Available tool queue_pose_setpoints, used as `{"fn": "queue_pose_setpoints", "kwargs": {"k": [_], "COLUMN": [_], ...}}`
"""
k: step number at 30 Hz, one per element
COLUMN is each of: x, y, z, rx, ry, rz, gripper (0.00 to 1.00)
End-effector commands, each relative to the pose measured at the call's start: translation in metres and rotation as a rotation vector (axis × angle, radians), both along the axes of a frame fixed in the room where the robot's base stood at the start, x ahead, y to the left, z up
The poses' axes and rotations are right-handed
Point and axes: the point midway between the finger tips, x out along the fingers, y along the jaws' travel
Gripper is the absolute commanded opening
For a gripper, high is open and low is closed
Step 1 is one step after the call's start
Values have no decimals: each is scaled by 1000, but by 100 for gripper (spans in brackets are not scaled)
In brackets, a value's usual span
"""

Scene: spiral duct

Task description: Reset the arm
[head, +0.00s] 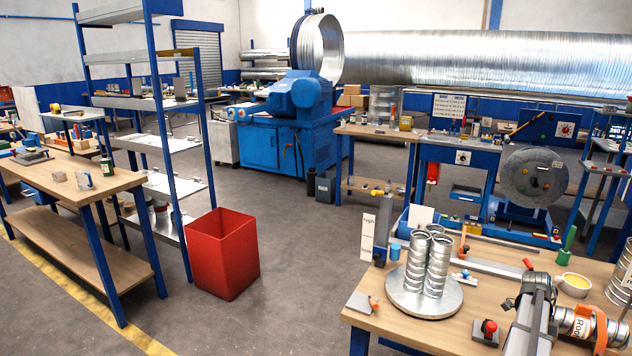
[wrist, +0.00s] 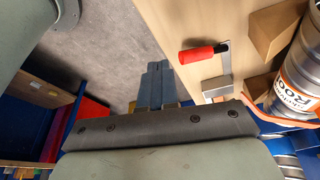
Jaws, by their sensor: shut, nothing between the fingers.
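My gripper (wrist: 157,68) shows in the wrist view, with its two grey-blue fingers pressed together and nothing between them. It is beside the edge of a wooden bench top, with grey floor to its upper left. In the head view, a dark grey part of my arm stands over the front right bench (head: 440,335). I cannot make out the fingertips there.
A red-handled tool (wrist: 203,53) lies near my fingers. A red bin (head: 222,255) stands on open floor.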

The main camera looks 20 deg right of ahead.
Motion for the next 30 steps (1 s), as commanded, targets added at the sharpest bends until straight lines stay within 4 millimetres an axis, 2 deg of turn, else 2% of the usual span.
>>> {"fn": "queue_pose_setpoints", "kwargs": {"k": [1, 8, 14, 18, 24, 30], "x": [-3, 16, 41, 52, 55, 42], "y": [24, 96, 165, 218, 297, 375], "z": [-18, -83, -136, -172, -220, -263], "rx": [21, 124, 234, 314, 438, 565], "ry": [0, 7, 33, 53, 84, 116], "rz": [14, 183, 444, 642, 935, 1226], "gripper": [0, 0, 0, 0, 0, 0]}}
